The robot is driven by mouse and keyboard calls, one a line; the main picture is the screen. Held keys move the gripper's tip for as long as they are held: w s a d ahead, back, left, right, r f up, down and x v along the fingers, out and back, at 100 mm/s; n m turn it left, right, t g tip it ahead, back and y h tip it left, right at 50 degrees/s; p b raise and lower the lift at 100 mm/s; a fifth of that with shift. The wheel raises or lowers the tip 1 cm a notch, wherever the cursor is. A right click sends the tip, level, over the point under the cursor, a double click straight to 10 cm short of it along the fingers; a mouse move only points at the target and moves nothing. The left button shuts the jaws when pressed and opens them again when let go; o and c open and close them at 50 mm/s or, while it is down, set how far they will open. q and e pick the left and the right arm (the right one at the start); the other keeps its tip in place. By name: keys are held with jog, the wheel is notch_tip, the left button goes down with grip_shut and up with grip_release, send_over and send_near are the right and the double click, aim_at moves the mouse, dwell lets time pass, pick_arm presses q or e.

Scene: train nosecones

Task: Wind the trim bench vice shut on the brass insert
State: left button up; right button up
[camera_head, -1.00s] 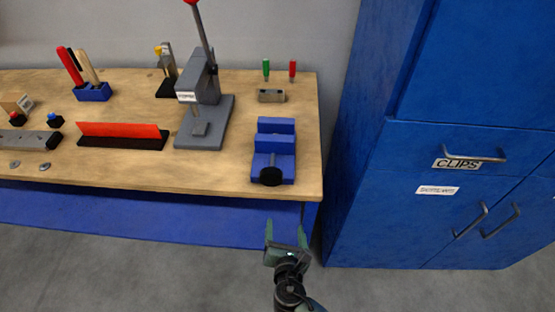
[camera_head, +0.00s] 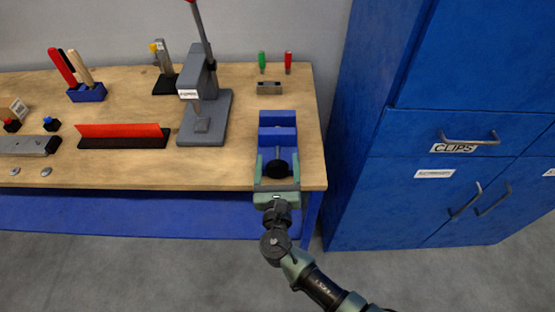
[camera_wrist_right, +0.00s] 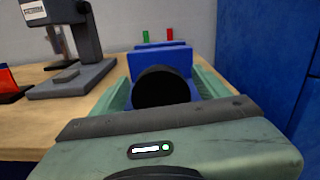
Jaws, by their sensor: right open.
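The blue bench vice (camera_head: 277,128) stands near the right front corner of the wooden bench. Its round black handle knob (camera_head: 276,169) faces the front edge. My right gripper (camera_head: 277,165) is open, with one finger on each side of the knob; I cannot tell whether they touch it. In the right wrist view the knob (camera_wrist_right: 162,88) sits between the two green fingers, with the blue vice (camera_wrist_right: 160,62) behind it. I cannot make out the brass insert in the vice jaws. My left gripper is not in view.
A grey press (camera_head: 205,105) stands left of the vice. A small block (camera_head: 269,88) with green and red handled tools is behind it. A red strip in a black base (camera_head: 122,136) lies further left. Blue cabinets (camera_head: 400,200) stand right of the bench.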

jog(key=shift+w, duration=0.3)
jog(key=c, duration=1.4)
jog(key=shift+f+m+b, duration=0.25)
jog(key=shift+m+b, duration=1.05)
jog(key=shift+b, duration=0.1)
jog(key=shift+r+m+b, duration=0.1)
jog(key=shift+m+b, duration=1.55)
jog(key=shift+m, duration=0.45)
jog(key=shift+s, duration=0.1)
